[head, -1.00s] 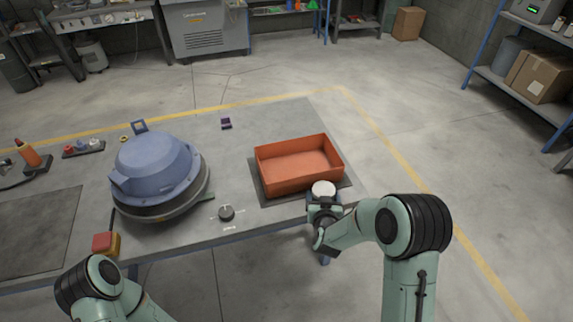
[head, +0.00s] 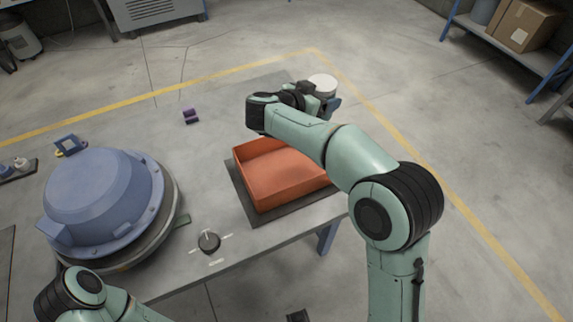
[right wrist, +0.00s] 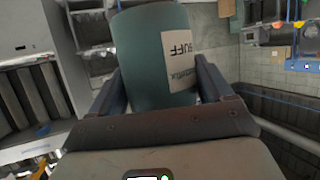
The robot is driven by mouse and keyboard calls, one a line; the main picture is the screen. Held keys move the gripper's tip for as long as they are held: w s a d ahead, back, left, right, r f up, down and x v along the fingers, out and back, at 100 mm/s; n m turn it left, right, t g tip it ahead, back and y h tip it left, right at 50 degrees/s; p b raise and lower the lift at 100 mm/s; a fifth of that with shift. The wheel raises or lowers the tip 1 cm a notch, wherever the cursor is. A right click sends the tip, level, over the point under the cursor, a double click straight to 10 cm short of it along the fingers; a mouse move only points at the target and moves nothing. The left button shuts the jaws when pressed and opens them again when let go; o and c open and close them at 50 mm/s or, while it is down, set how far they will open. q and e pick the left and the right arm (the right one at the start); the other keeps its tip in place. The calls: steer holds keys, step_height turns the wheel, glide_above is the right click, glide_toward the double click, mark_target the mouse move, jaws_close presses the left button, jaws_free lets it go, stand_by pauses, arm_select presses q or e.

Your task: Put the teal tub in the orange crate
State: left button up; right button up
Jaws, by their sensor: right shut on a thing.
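The teal tub shows its white lid (head: 322,84) in the head view, beyond the far right corner of the orange crate. In the right wrist view the teal tub (right wrist: 150,60) stands between the jaws, its pale label inverted. My right gripper (head: 326,103) is shut on the tub and holds it raised. The orange crate (head: 276,198) sits on a dark mat, and its visible inside is empty. My right forearm passes over the crate and hides its far right part. My left gripper is out of view; only part of my left arm shows at the lower left.
A large blue hood (head: 100,195) stands on the table left of the crate. A black knob (head: 208,241) lies near the front edge, and a small purple item (head: 190,115) lies farther back. The tabletop (head: 210,165) between hood and crate is mostly clear.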

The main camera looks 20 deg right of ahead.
steer(key=shift+s+d+f+b, duration=0.1)
steer(key=shift+s+d+b, duration=0.1)
steer(key=shift+d+b, duration=0.25)
steer(key=shift+s+d+f+b, duration=0.1)
steer(key=shift+s+d+b, duration=0.05)
steer(key=shift+d+b, duration=0.25)
step_height(320, 180, down, 19)
steer(key=b, duration=0.5)
steer(key=shift+w+d+r, duration=0.1)
steer(key=shift+r, duration=0.05)
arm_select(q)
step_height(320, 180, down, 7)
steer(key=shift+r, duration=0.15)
arm_select(e)
steer(key=shift+f, duration=0.35)
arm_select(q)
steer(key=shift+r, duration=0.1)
arm_select(e)
steer(key=shift+f, duration=0.15)
steer(key=o, duration=1.1)
